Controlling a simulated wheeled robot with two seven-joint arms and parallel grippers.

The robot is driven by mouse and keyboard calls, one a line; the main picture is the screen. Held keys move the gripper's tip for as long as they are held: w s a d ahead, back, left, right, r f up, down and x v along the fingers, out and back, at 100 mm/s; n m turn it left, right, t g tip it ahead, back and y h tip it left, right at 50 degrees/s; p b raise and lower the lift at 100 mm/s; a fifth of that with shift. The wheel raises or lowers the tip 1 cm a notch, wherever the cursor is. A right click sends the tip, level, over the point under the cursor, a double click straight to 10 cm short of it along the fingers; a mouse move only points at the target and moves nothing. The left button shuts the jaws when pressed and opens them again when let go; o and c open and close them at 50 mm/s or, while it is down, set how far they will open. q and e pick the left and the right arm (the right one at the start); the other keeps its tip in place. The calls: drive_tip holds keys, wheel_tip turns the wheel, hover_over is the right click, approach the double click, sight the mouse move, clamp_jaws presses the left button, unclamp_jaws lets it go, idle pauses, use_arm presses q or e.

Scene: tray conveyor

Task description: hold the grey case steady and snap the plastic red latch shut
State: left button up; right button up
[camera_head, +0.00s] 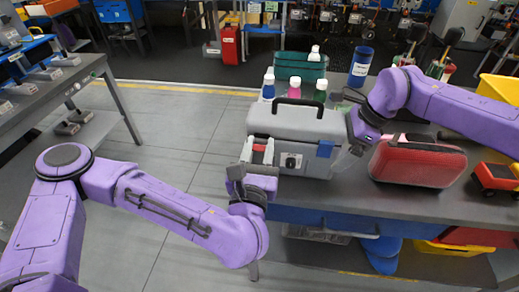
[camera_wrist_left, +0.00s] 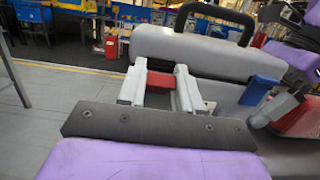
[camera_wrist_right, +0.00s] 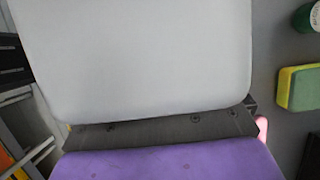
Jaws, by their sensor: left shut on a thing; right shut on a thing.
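The grey case (camera_head: 297,125) stands on the grey table with its lid down and its black handle (camera_head: 301,102) raised. The red latch (camera_wrist_left: 160,82) is on its front left; a blue latch (camera_head: 325,149) is on its front right. My left gripper (camera_head: 261,147) is at the front, its two pale fingers either side of the red latch and shut on it. I cannot tell whether the latch is fastened. My right gripper (camera_head: 352,128) is shut on the case's right side. In the right wrist view the case top (camera_wrist_right: 140,60) fills most of the picture and hides the fingertips.
A red case (camera_head: 417,163) lies close to the right, with a red toy truck (camera_head: 494,178) beyond it. Bottles (camera_head: 268,85), a green bin (camera_head: 300,66) and a blue canister (camera_head: 360,67) stand behind. Open floor (camera_head: 190,130) lies to the left.

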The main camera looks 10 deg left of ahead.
sight(263, 150)
idle(0.4)
use_arm(q)
drive_tip(key=o, duration=1.1)
drive_tip(key=shift+c, duration=0.2)
wheel_tip(263, 150, up, 10)
drive_tip(key=shift+r, duration=0.1)
drive_tip(key=shift+w+f, duration=0.1)
drive_tip(key=shift+f, duration=0.3)
drive_tip(key=c, duration=0.9)
drive_tip(key=f, duration=0.1)
drive_tip(key=f+m+t+h, duration=0.1)
drive_tip(key=f+h, duration=0.1)
drive_tip(key=shift+s+d+f+m+t, duration=0.25)
drive_tip(key=shift+s+d+m+t, duration=0.05)
drive_tip(key=shift+d+m, duration=0.1)
clamp_jaws()
drive_tip(key=s+f+n+t+y, duration=0.2)
drive_tip(key=s+f+t, duration=0.2)
drive_tip(key=s+f, duration=1.1)
drive_tip(key=f+x, duration=0.1)
drive_tip(key=x, duration=1.3)
drive_tip(key=shift+w+a, duration=0.4)
drive_tip(key=shift+a, duration=0.05)
